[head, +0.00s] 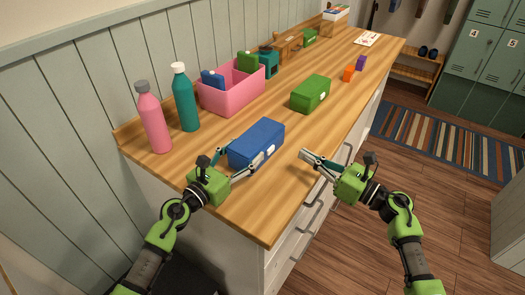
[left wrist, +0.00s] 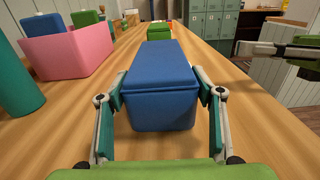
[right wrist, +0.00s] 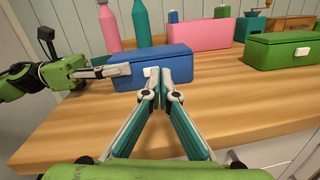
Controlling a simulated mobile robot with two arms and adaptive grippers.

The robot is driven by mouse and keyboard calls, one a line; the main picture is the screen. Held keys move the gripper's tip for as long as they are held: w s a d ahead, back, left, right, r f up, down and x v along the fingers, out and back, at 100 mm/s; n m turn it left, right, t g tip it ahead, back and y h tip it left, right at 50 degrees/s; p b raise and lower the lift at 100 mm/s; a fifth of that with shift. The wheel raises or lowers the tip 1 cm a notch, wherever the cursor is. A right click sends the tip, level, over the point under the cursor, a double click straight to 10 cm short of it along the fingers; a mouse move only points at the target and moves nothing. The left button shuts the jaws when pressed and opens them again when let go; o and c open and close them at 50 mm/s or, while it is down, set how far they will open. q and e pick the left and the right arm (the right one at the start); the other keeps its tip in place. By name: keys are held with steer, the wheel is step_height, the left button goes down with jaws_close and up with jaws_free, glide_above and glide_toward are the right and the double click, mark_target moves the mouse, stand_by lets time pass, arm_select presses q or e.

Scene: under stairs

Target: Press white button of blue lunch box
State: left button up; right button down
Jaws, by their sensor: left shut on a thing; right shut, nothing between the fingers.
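The blue lunch box (head: 255,141) sits closed on the wooden counter near its front end. Its white button (head: 270,149) is on the side facing right in the head view; it also shows in the right wrist view (right wrist: 148,72), just left of the fingertips. My left gripper (head: 241,160) is shut on the blue lunch box, one finger on each side, as the left wrist view shows (left wrist: 164,98). My right gripper (head: 304,154) is shut and empty, to the right of the box in the head view. In the right wrist view its fingertips (right wrist: 158,74) overlap the box's front; contact cannot be told.
A green lunch box (head: 311,93) stands farther back on the counter (head: 225,192). A pink bin (head: 234,94), a teal bottle (head: 186,100) and a pink bottle (head: 153,119) stand along the wall. The counter right of the blue box is clear.

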mark_target(271, 150)
step_height(271, 150, up, 7)
steer(key=w+m+t+h, duration=0.3)
steer(key=m+t+h, duration=0.25)
steer(key=m, duration=0.45)
steer(key=s+f+m+h, duration=0.1)
steer(key=s+f+m, duration=0.1)
steer(key=f, duration=0.1)
steer(key=s+f+m+g+h, duration=0.1)
steer(key=f+m+h, duration=0.1)
steer(key=f+m, duration=0.1)
steer(key=s+f+m+h, duration=0.2)
steer(key=f, duration=0.1)
steer(key=shift+s+d+f+g+h, duration=0.2)
steer(key=shift+s+d+g+h, duration=0.05)
steer(key=shift+s+d+g, duration=0.1)
steer(key=shift+w+a, duration=0.1)
steer(key=shift+w+a, duration=0.75)
steer(key=shift+a, duration=0.5)
steer(key=shift+w+a, duration=0.7)
steer(key=shift+a, duration=0.5)
steer(key=shift+w+a, duration=0.75)
steer(key=shift+a, duration=0.5)
steer(key=shift+a, duration=0.1)
steer(key=shift+w+a, duration=0.2)
steer(key=shift+a, duration=0.05)
